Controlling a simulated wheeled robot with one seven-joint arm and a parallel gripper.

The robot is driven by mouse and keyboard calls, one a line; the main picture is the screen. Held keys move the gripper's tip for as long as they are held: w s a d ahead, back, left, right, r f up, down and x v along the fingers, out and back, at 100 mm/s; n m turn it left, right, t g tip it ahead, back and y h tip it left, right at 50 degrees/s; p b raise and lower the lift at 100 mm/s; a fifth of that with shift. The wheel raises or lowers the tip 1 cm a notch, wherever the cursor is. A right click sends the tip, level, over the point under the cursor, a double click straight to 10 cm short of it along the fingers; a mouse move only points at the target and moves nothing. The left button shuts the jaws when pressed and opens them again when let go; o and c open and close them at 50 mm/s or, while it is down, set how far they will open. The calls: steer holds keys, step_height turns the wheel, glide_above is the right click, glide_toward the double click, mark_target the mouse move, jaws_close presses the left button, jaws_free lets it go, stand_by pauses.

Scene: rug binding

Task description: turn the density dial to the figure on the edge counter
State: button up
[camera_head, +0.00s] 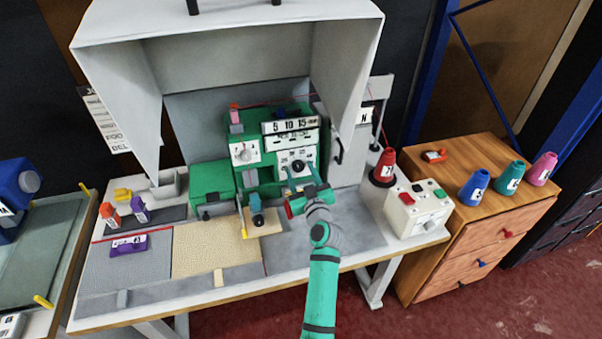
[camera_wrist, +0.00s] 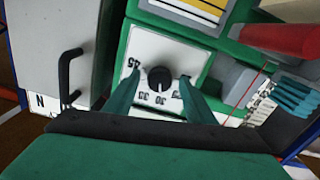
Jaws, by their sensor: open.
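In the wrist view a round black dial knob (camera_wrist: 160,78) sits on a white plate (camera_wrist: 170,45) with printed figures around it, seen turned and partly covered by my fingers. It shows in the head view as a dark knob (camera_head: 298,165) on the front of the green machine. My gripper (camera_wrist: 160,84) is open, with one teal finger on each side of the knob. I see gaps between fingers and knob; contact is not clear. A strip marked 5, 10, 15 (camera_head: 290,126) is above the dial plate. I cannot make out an edge counter's figure.
A second white dial plate (camera_head: 244,152) is on the machine's left. A red cone (camera_head: 384,167) and a control box (camera_head: 418,207) stand to the right. A grey door with a black handle (camera_wrist: 68,78) is beside the dial. The front right table is clear.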

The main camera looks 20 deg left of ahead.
steer(key=shift+w, duration=0.1)
steer(key=c, duration=1)
steer(key=shift+c, duration=0.2)
